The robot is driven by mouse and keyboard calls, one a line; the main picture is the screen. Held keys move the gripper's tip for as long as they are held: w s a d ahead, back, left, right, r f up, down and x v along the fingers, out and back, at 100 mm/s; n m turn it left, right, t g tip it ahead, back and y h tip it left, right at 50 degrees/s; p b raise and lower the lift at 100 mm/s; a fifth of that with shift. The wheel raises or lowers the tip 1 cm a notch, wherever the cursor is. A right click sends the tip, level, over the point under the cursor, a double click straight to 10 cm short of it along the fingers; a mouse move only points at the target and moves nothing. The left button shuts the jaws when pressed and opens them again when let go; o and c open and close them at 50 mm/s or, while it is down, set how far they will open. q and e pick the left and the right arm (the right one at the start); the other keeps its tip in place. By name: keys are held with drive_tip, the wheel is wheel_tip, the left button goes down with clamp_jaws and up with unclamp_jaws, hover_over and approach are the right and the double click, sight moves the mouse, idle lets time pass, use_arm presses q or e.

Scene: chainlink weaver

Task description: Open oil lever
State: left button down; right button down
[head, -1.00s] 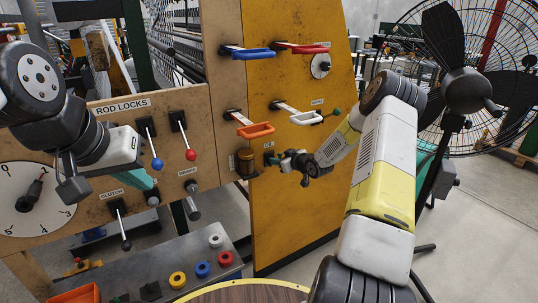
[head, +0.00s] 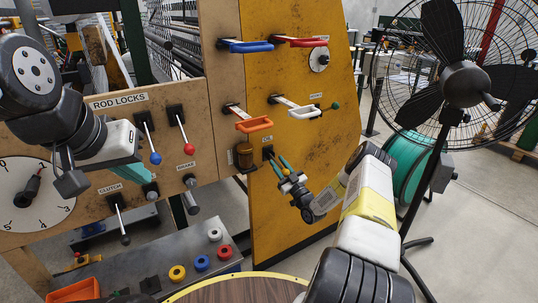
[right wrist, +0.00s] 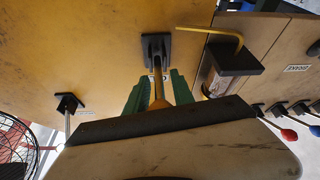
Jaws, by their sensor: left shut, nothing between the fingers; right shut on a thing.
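The oil lever (head: 287,172) is a yellow handle on a small black mount under the OIL label on the yellow panel. It slants down and out from the mount. My right gripper (head: 284,168) has its green fingers closed on the lever. In the right wrist view the yellow lever (right wrist: 158,88) runs from its black bracket to between the green fingers; its far end is hidden by the gripper body. My left gripper (head: 144,180) is shut and empty in front of the wooden panel, near the clutch and brake levers.
An amber oil cup (head: 245,156) sits just left of the lever mount. Orange (head: 255,125) and white (head: 304,113) handles stick out above it. A black fan (head: 470,85) stands at the right, near my right arm. A round wooden tabletop (head: 240,292) is below.

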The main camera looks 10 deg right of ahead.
drive_tip(key=shift+w+a+f+n+t+y, duration=0.15)
drive_tip(key=shift+f+t+y, duration=0.5)
drive_tip(key=shift+t, duration=0.4)
drive_tip(key=shift+w+f+n+t+y, duration=0.15)
drive_tip(key=shift+f+t+y, duration=0.3)
drive_tip(key=shift+f+t, duration=0.45)
drive_tip(key=shift+r+t, duration=0.1)
drive_tip(key=shift+t, duration=0.35)
drive_tip(key=c, duration=1.1)
unclamp_jaws()
drive_tip(key=shift+w, duration=0.1)
drive_tip(key=shift+c, duration=0.2)
drive_tip(key=v, duration=0.7)
drive_tip(key=shift+s+f, duration=0.2)
drive_tip(key=shift+f, duration=0.15)
drive_tip(key=shift+s, duration=0.1)
